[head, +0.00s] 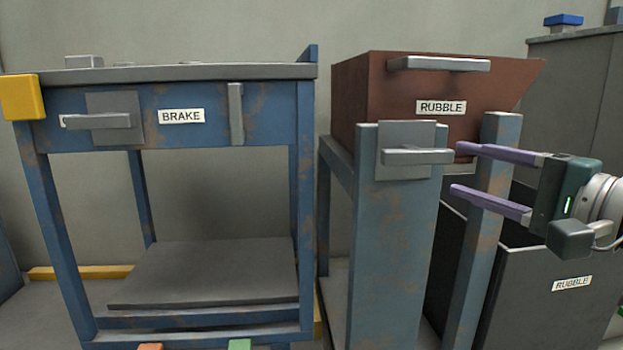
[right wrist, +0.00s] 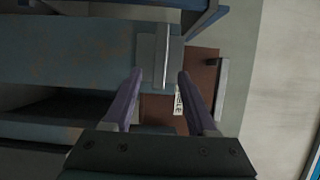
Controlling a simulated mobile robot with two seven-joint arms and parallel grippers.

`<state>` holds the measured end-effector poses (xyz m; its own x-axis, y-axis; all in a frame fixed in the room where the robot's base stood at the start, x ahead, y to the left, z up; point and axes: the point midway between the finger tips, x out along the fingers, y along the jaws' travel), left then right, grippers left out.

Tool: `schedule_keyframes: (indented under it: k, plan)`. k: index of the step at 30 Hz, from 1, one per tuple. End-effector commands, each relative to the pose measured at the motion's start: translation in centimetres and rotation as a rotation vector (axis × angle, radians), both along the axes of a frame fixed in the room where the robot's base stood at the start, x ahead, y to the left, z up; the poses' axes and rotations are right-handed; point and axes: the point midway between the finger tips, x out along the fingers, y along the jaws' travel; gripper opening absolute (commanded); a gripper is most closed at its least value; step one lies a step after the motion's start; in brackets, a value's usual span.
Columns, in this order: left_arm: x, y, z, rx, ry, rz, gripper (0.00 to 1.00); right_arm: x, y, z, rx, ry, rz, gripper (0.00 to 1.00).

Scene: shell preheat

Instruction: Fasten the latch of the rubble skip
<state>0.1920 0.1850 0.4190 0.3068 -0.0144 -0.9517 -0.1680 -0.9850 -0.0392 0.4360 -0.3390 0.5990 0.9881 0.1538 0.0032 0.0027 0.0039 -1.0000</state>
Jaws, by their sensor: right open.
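The rubble skip (head: 385,85) is a rusty red-brown tub labelled RUBBLE, with a grey bar handle (head: 440,64) on its front. It sits in a blue-grey stand. Its latch is a grey plate (head: 405,132) on the stand's front post, with a grey lever (head: 415,156) lying level and pointing right. My right gripper (head: 455,169) is open and empty, its purple fingers pointing left at the lever's right end. In the right wrist view, the lever (right wrist: 160,58) shows ahead of the gap between the fingertips (right wrist: 160,72). I see no contact. My left gripper is out of view.
A blue bench with a BRAKE label (head: 181,116), a grey lever (head: 97,121) and a yellow corner block (head: 22,97) stands at the left. A dark bin labelled RUBBLE (head: 540,300) stands below my right gripper. A grey cabinet (head: 580,90) is at the back right.

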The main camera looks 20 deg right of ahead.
Motion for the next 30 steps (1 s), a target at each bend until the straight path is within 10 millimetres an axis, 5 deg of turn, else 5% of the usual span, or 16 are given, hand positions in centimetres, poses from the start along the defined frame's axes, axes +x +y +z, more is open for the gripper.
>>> schedule_keyframes:
  k: [16, 30]
  plan:
    - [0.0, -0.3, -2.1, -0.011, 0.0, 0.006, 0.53, 8.1, 1.3, -0.1, -0.001, -0.001, 0.002, 0.57]
    - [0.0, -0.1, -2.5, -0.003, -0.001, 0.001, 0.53, 9.5, 1.6, 0.1, -0.003, 0.002, 0.003, 0.57]
